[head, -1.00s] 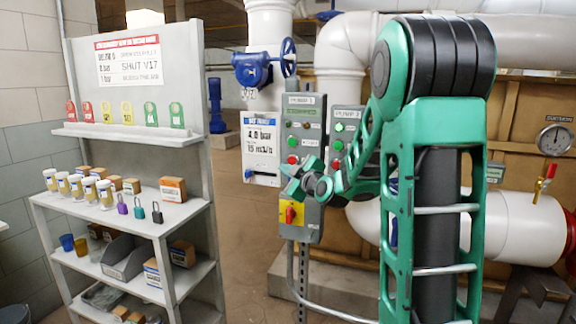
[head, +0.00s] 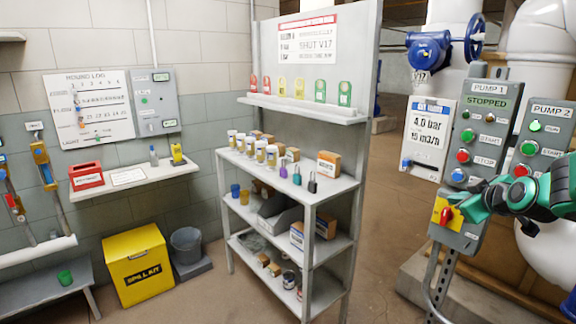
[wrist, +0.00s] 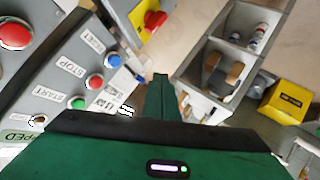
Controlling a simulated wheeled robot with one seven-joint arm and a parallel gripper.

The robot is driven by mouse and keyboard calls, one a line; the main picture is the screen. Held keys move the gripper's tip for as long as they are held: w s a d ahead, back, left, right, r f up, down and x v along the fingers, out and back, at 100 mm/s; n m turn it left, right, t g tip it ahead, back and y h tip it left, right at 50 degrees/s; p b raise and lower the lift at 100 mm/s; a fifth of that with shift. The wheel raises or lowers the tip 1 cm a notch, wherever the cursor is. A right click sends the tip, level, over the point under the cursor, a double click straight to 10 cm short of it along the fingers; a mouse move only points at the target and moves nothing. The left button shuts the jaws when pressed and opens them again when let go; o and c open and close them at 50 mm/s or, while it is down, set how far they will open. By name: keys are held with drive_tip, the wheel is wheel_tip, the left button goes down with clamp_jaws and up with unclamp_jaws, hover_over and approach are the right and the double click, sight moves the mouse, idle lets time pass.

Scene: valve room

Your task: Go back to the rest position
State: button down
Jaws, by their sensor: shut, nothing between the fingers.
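My gripper (head: 470,207) is at the right of the head view, in front of the lower part of the grey pump 1 panel (head: 489,110). In the wrist view its green fingers (wrist: 160,82) are together with nothing between them. The panel's display reads STOPPED. In the wrist view the switch (wrist: 153,20) is beyond the fingertips, with a visible gap in the picture. I cannot tell the exact distance.
A grey shelf unit (head: 340,192) with cups, padlocks and boxes stands left of the panels. The pump 2 panel (head: 545,130) is right of pump 1. A yellow spill kit box (head: 138,267) and a grey bucket (head: 187,245) stand by the wall. Floor between shelf and panels is clear.

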drive_tip(key=s+a+f+m+g, duration=0.1)
drive_tip(key=s+f+m+g, duration=0.2)
drive_tip(key=s, duration=0.9)
drive_tip(key=s+a+f+m+g, duration=0.2)
drive_tip(key=s+m+g, duration=0.3)
drive_tip(key=s, duration=0.7)
drive_tip(key=s+a+f+m+g+y, duration=0.1)
drive_tip(key=s+a+f+m+g, duration=0.1)
drive_tip(key=s, duration=1)
drive_tip(key=f+m+g, duration=0.1)
drive_tip(key=m+g, duration=0.1)
drive_tip(key=shift+s+a+f+g, duration=0.15)
drive_tip(key=shift+s+f+g, duration=0.15)
drive_tip(key=shift+s+f, duration=0.1)
drive_tip(key=shift+w, duration=0.1)
drive_tip(key=shift+w+f, duration=0.25)
drive_tip(key=shift+w, duration=0.4)
